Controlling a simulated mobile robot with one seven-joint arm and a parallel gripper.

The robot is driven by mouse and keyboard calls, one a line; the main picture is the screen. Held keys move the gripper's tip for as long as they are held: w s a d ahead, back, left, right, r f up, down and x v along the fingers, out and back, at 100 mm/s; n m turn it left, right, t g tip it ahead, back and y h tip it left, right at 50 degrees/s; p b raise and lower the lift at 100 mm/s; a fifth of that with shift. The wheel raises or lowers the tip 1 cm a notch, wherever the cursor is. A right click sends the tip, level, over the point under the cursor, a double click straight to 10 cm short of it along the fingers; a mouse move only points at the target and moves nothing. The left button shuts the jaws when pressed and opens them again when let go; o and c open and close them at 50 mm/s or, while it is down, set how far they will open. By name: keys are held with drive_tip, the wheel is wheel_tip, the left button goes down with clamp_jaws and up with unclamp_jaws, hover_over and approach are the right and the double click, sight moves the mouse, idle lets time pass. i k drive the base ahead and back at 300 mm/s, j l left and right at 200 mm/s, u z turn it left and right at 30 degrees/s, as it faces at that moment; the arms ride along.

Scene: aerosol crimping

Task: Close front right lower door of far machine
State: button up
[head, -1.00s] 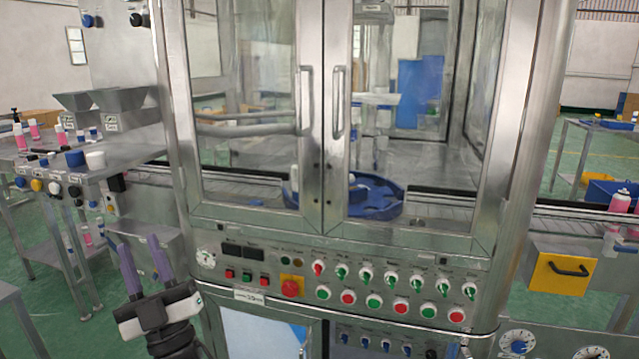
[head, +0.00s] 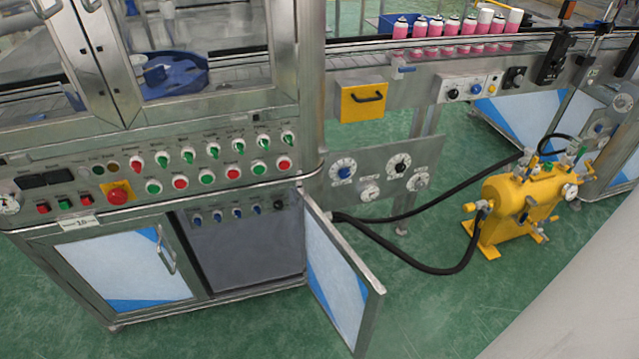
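The machine's front right lower door (head: 338,278) stands wide open in the head view. It is a white and blue panel in a metal frame, hinged at the cabinet's right edge and swung out toward me. Behind it the open compartment (head: 240,250) shows a grey inner panel with several blue knobs. The left lower door (head: 125,265) is shut and has a metal handle (head: 166,250). My gripper is out of view.
A yellow pump (head: 520,205) stands on the green floor at right, with black hoses (head: 440,268) running toward the machine. A conveyor (head: 470,58) carries several pink cans (head: 435,27). Green floor (head: 430,315) is clear right of the open door.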

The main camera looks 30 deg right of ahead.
sight(351, 298)
drive_tip(key=l, duration=0.45)
drive_tip(key=k+l+u, duration=0.15)
drive_tip(key=l, duration=0.3)
drive_tip(key=k+l, duration=0.1)
drive_tip(key=l, duration=0.35)
drive_tip(key=l+u, duration=0.15)
drive_tip(key=l, duration=0.35)
drive_tip(key=k+l, duration=0.2)
drive_tip(key=l, duration=0.2)
drive_tip(key=k+l+u, duration=0.15)
drive_tip(key=l, duration=0.3)
drive_tip(key=k, duration=0.6)
